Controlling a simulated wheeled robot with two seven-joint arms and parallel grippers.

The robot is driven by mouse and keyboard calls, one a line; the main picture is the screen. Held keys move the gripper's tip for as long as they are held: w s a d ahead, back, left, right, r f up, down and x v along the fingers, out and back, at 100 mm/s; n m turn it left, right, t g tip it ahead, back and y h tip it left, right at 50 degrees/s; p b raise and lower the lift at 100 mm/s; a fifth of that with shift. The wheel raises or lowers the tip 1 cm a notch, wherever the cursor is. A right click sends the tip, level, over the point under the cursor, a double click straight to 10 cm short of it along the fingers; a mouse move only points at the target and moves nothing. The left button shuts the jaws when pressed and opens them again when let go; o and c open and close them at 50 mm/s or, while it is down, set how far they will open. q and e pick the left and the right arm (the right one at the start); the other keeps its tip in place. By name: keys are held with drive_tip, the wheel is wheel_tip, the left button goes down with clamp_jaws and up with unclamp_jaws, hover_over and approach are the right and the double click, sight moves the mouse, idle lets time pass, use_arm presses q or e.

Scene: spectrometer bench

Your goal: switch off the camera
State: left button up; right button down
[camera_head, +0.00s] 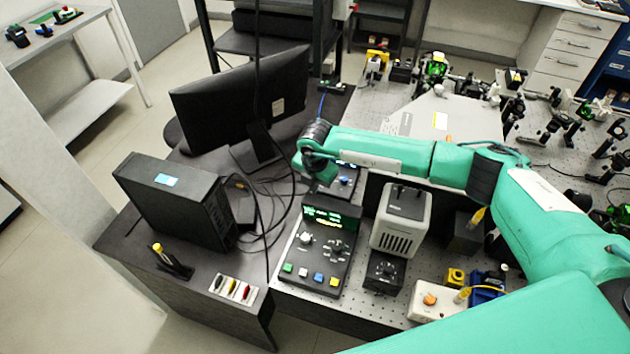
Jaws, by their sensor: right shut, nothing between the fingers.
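Which device is the camera is not clear from this view. A black control box (320,245) with a lit green display, knobs and several coloured buttons stands at the bench's front left. A second small black unit (346,180) with a blue knob sits just behind it, partly covered by my arm. A pale grey vented housing (400,222) with a black top stands to the right. My right gripper (311,187) points down, shut and empty, over the back edge of the control box. Its fingertips are small and dark here; contact cannot be told. My left gripper is out of view.
A monitor (235,95) and a black computer case (175,200) stand on the dark desk at left, with loose cables between. A small black knob unit (384,272) and a white box (437,300) with an orange button stand at front right. Optics crowd the bench behind.

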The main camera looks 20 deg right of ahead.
drive_tip(key=f, duration=0.1)
drive_tip(key=f+b, duration=0.1)
drive_tip(key=f, duration=0.1)
drive_tip(key=shift+w+f, duration=0.25)
drive_tip(key=shift+f, duration=0.15)
drive_tip(key=shift+w+d+r, duration=0.9)
drive_tip(key=shift+r, duration=0.1)
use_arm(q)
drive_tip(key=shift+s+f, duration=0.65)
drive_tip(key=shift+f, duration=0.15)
use_arm(e)
drive_tip(key=shift+w+d+r, duration=0.25)
drive_tip(key=shift+w+d, duration=0.1)
drive_tip(key=shift+d, duration=0.15)
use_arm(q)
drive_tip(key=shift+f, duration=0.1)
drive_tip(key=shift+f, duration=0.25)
use_arm(e)
drive_tip(key=shift+w, duration=0.1)
use_arm(q)
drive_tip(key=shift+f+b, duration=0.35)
drive_tip(key=shift+b, duration=0.15)
use_arm(e)
drive_tip(key=shift+w+r+g+y, duration=0.15)
drive_tip(key=shift+g+y, duration=0.15)
drive_tip(key=shift+g, duration=0.2)
